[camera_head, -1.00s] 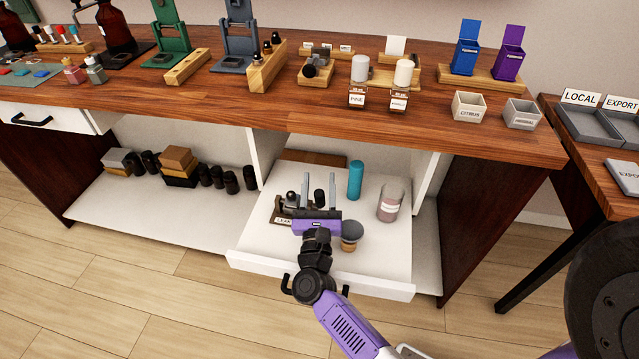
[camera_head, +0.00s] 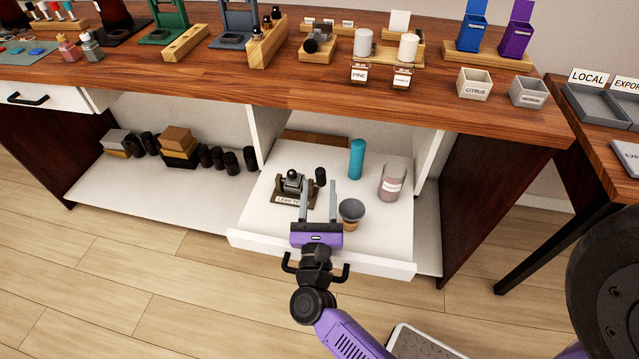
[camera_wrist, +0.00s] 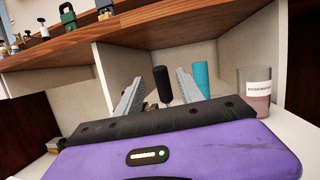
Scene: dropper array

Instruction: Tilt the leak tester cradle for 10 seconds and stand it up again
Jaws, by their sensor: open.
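The leak tester (camera_head: 292,188) is a dark brown stand with a grey and black cradle. It sits on the white pull-out shelf at the left, with a label reading "LEAK T..." on its front, partly covered by a finger. My gripper (camera_head: 318,190) is open and empty, its two grey fingers pointing toward the back of the shelf. Its left finger overlaps the tester's right side in the head view; I cannot tell whether they touch. In the wrist view my gripper (camera_wrist: 160,100) shows both fingers apart, and the tester is mostly hidden behind the left finger.
On the pull-out shelf (camera_head: 260,225) stand a black cylinder (camera_head: 320,175), a blue cylinder (camera_head: 357,158), a labelled glass jar (camera_head: 392,182) and a grey-topped brush or stopper (camera_head: 351,209) close to my right finger. The wooden countertop (camera_head: 330,98) overhangs behind.

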